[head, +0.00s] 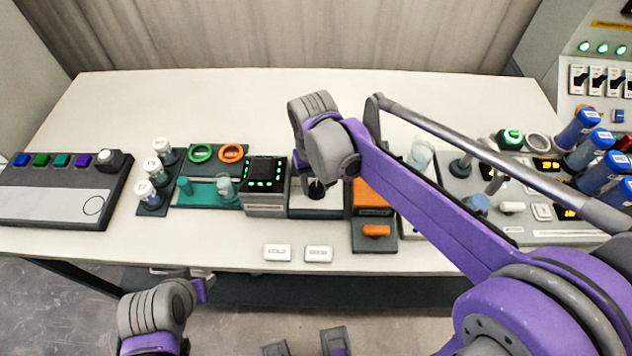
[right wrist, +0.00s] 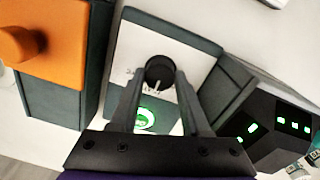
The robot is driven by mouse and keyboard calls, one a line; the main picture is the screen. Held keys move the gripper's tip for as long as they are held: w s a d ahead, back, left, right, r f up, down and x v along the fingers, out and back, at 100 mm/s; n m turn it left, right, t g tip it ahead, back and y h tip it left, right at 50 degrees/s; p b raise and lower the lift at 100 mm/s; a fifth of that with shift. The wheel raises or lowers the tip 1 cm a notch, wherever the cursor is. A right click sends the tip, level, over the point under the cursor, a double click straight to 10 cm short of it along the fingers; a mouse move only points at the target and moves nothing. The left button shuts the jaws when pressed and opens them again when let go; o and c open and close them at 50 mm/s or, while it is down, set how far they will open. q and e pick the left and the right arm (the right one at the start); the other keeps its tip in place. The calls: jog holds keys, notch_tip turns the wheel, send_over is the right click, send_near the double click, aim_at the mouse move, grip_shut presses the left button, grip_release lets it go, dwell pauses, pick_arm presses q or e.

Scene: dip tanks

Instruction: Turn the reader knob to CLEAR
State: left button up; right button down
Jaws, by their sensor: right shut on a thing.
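The reader (head: 318,205) is a white-topped grey box near the middle of the table. Its black round knob (right wrist: 160,72) sits between the fingertips of my right gripper (right wrist: 159,82), which is shut on it. A white pointer line on the knob faces toward the gripper in the right wrist view. Small lettering beside the knob is too blurred to read. In the head view my right gripper (head: 317,186) comes down over the reader.
An orange-topped block (head: 374,197) stands right of the reader, and a dark box with green lights (head: 265,173) stands left. Two small white labels (head: 318,254) lie in front. Vials and coloured rings are further left. The table's back strip is clear.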

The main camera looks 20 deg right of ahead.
aim_at(316, 189)
jog(key=shift+n, duration=0.3)
jog(key=n, duration=0.5)
jog(key=shift+n, duration=0.4)
jog(key=n, duration=0.5)
jog(key=shift+n, duration=0.3)
jog(key=shift+c, duration=1.9)
grip_release()
notch_tip(316, 189, up, 11)
jog(key=p, duration=0.1)
jog(key=shift+s, duration=0.2)
jog(key=shift+a+f, duration=0.1)
